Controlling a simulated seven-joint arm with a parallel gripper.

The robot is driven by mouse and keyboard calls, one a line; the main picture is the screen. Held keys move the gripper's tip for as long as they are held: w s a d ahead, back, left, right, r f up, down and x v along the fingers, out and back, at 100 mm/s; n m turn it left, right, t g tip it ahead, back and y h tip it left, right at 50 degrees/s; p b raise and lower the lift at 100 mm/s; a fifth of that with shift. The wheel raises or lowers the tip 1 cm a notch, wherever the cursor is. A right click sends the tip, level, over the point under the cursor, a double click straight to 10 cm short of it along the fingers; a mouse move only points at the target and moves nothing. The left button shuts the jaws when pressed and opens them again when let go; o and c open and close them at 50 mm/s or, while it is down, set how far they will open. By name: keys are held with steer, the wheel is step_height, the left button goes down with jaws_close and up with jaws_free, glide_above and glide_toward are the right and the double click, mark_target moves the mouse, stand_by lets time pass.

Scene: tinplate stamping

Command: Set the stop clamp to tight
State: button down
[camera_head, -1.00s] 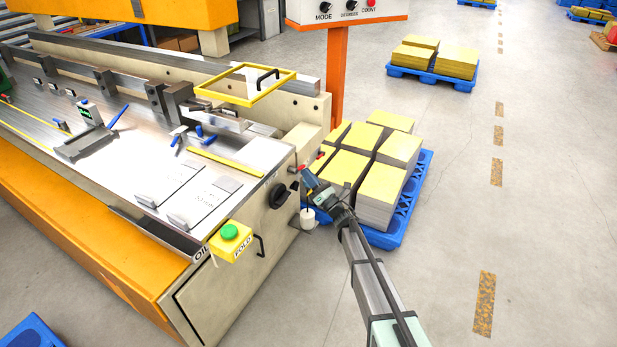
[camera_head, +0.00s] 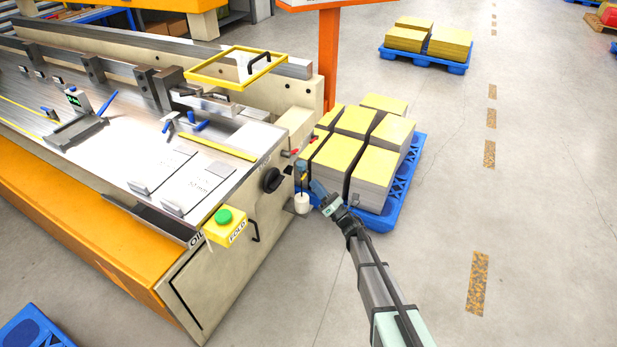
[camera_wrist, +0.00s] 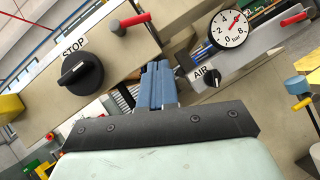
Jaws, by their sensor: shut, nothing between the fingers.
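The only STOP-marked control is a black rotary knob (camera_wrist: 82,76) on the cream end panel, left of my gripper in the wrist view. It also shows in the head view (camera_head: 272,180). Its grip ridge lies at a slant; I cannot read a loose or tight mark. My gripper (camera_wrist: 157,80) has its blue fingers closed together with nothing between them. In the head view my gripper (camera_head: 315,187) is in front of the machine's end, right of the knob and apart from it.
A red-handled lever (camera_wrist: 131,21) sits above the knob. A pressure gauge (camera_wrist: 229,29), a small AIR knob (camera_wrist: 211,77) and a blue-and-yellow fitting (camera_wrist: 298,88) are to the right. In the head view, sheet stacks (camera_head: 374,165) on a blue pallet (camera_head: 412,172) stand behind my gripper.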

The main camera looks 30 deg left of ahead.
steer(key=shift+v, duration=1.1)
